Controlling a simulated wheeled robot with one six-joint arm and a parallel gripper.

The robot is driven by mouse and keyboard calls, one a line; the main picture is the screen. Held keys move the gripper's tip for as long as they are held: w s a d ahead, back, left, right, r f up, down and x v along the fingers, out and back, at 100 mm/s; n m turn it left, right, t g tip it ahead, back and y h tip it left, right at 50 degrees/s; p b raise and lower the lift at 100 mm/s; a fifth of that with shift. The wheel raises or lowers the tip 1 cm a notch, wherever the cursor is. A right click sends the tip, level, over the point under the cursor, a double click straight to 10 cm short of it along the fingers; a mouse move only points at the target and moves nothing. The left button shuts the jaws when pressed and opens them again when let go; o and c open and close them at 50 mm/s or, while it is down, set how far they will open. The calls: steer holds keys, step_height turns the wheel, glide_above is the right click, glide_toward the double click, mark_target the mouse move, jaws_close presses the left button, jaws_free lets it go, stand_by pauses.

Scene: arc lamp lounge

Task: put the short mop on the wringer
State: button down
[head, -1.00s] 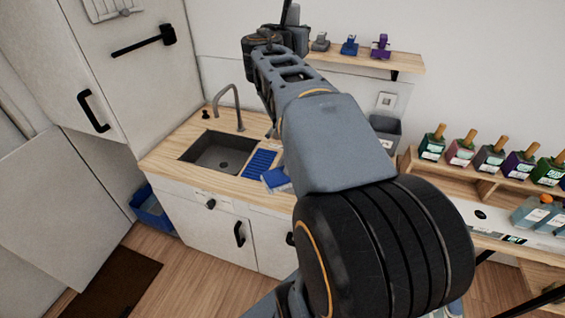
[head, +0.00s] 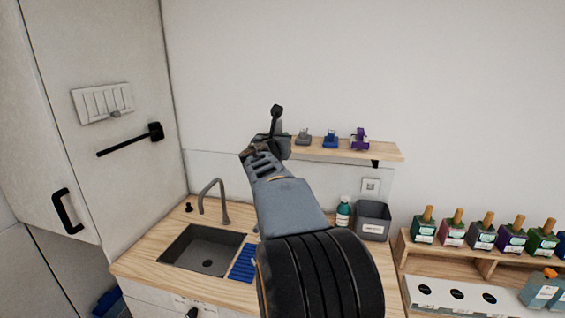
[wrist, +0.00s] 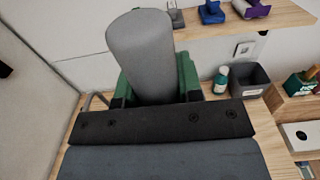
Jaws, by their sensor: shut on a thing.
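My gripper (head: 275,135) is raised in front of the wall, by the left end of the shelf. In the wrist view its green-sided fingers (wrist: 158,85) are shut on a thick grey cylinder, which I take to be part of the short mop (wrist: 140,45). In the head view a dark shaft with a knob stands up above my gripper. The mop's head cannot be made out. I cannot pick out the wringer for certain; a blue bucket (head: 107,302) on the floor at the lower left is mostly cut off.
A wall shelf (head: 370,151) holds small grey, blue and purple items. Below are a sink (head: 203,250), a tap (head: 213,200), a blue ridged mat (head: 243,262), a teal bottle (head: 343,212) and a grey bin (head: 372,220). Several corked bottles stand right. A tall cabinet (head: 90,60) stands left.

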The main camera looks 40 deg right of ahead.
steer(key=w+d+f, duration=0.2)
steer(key=d+f, duration=0.2)
steer(key=f, duration=0.5)
steer(key=shift+w+d+b, duration=0.25)
steer(key=shift+d+b, duration=0.05)
steer(key=shift+f+b, duration=0.25)
steer(key=shift+b, duration=0.1)
steer(key=c, duration=0.8)
jaws_free()
steer(key=shift+r, duration=0.1)
